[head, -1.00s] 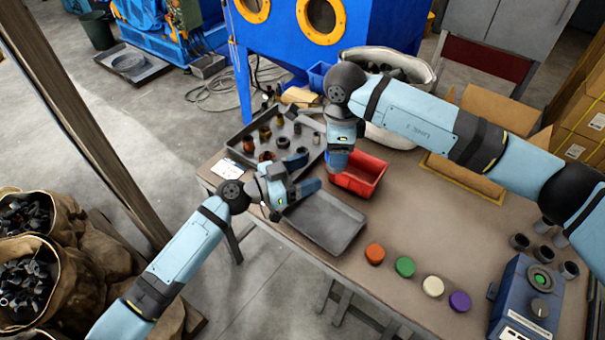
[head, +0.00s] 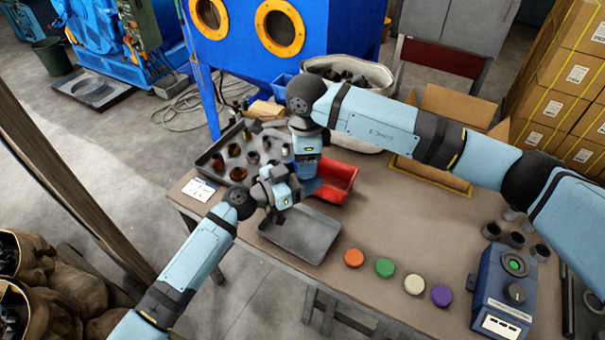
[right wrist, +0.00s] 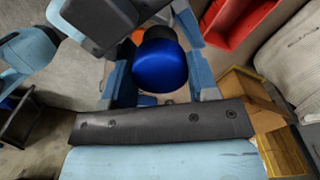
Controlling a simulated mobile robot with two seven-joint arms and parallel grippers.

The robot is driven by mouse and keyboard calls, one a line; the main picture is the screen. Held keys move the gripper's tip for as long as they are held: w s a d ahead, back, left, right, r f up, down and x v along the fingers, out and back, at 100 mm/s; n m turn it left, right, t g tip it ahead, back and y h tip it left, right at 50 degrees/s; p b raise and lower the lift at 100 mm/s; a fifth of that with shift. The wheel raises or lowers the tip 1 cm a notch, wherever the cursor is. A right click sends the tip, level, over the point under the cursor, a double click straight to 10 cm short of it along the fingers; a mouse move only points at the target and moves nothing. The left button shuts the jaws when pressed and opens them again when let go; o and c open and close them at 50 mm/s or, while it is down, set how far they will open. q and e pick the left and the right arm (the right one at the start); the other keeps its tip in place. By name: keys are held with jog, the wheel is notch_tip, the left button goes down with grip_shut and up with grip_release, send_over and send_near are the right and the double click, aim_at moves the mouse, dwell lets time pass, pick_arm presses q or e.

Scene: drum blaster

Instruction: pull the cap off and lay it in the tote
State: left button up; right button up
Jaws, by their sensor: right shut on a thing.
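A glossy blue cap (right wrist: 160,66) sits between the fingers of my right gripper (right wrist: 163,80) in the right wrist view. A black part shows just beyond the cap, with a bit of orange beside it. In the head view, my right gripper (head: 307,172) points down beside my left gripper (head: 284,190), and the cap is hidden there. The left gripper's dark body also shows at the top left of the right wrist view, close to the cap; its jaws are hidden, so I cannot tell what it holds. The red tote (head: 346,180) stands just right of both grippers.
A grey tray (head: 300,238) lies in front of the grippers; another tray (head: 213,163) behind holds several fittings. Orange, green, white and purple discs (head: 414,285) line the table front. A blue control box (head: 503,292) stands right. The middle right of the table is clear.

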pick_arm(q)
jog(key=c, duration=1.1)
jog(key=shift+c, duration=0.3)
pick_arm(e)
jog(key=shift+r, duration=4.25)
pick_arm(q)
jog(key=shift+r, duration=0.1)
pick_arm(e)
jog(key=shift+d, duration=0.1)
